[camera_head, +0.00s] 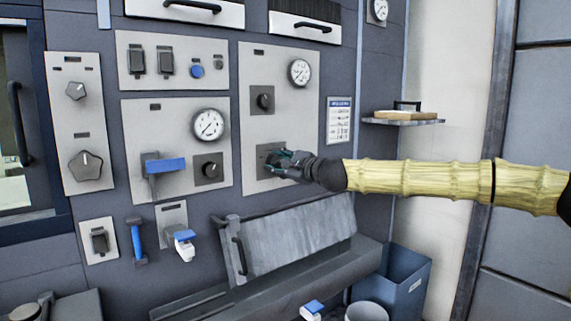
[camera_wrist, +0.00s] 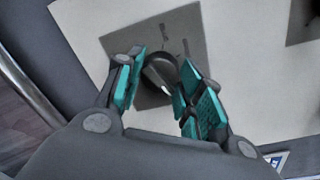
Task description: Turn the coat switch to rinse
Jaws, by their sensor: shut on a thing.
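A dark rotary knob (camera_wrist: 159,68) sits on a grey square plate (camera_wrist: 198,28) in the wrist view, with a pale pointer mark on it. The plate's small labels are too blurred to read, so I cannot confirm by name that this is the coat switch. My gripper (camera_head: 287,158) reaches the lower part of the tall light panel (camera_head: 305,118) from the right. Its teal fingers lie on both sides of the knob in the wrist view, shut on it. In the head view the fingers hide most of the knob, and its setting there is hidden.
Above on the same panel are another dark knob (camera_head: 264,100) and a round gauge (camera_head: 299,72). To the left is a panel with a blue lever (camera_head: 165,165) and a knob (camera_head: 210,170). Below, a sloped metal cover (camera_head: 300,235) juts out. A shelf (camera_head: 403,121) is at right.

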